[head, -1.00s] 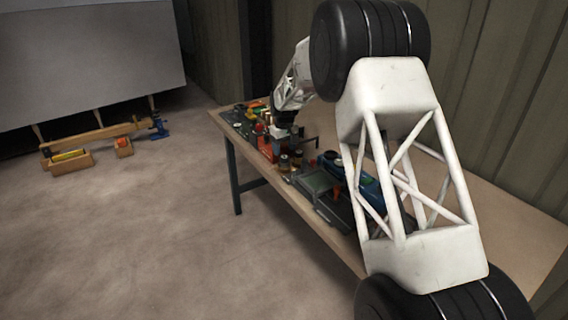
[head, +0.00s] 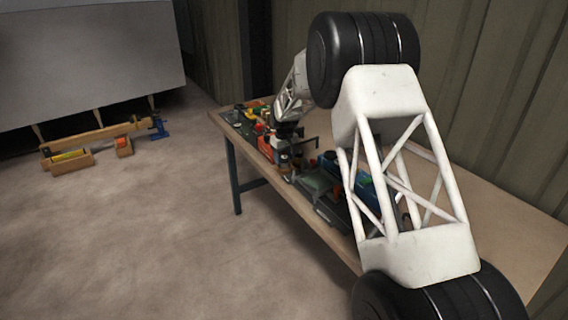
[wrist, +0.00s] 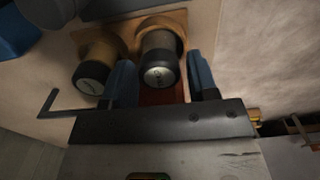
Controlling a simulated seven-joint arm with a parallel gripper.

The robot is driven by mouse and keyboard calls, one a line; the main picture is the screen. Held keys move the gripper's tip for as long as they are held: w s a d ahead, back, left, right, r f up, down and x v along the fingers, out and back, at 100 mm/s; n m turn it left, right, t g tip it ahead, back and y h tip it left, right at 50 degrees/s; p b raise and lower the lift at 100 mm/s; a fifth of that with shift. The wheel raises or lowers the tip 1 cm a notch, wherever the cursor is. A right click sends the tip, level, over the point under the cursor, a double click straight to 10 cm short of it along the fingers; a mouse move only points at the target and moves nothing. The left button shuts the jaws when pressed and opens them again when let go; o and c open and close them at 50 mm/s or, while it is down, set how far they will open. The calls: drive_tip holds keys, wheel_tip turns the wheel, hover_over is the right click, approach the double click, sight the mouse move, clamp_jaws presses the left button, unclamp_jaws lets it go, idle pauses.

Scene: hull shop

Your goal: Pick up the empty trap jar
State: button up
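Two jars with dark, round lids stand side by side in the wrist view. The right jar (wrist: 160,58) lies between the two blue fingers of my gripper (wrist: 163,82). The fingers are apart, one on each side, and I cannot tell whether either touches it. The left jar (wrist: 95,66) is outside the left finger. I cannot see into either jar, so which one is the empty trap jar is unclear. In the head view my gripper (head: 287,140) is low over the bench's front edge, partly hiding the small jars.
The bench (head: 460,200) is crowded around my gripper with orange, green and blue items. A thin dark hooked bar (wrist: 60,108) is near the left finger. The bench's back right is bare. Wooden boxes (head: 68,160) stand on the floor at left.

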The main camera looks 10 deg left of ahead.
sight(284, 156)
drive_tip(key=c, duration=0.6)
drive_tip(key=shift+r, duration=3.5)
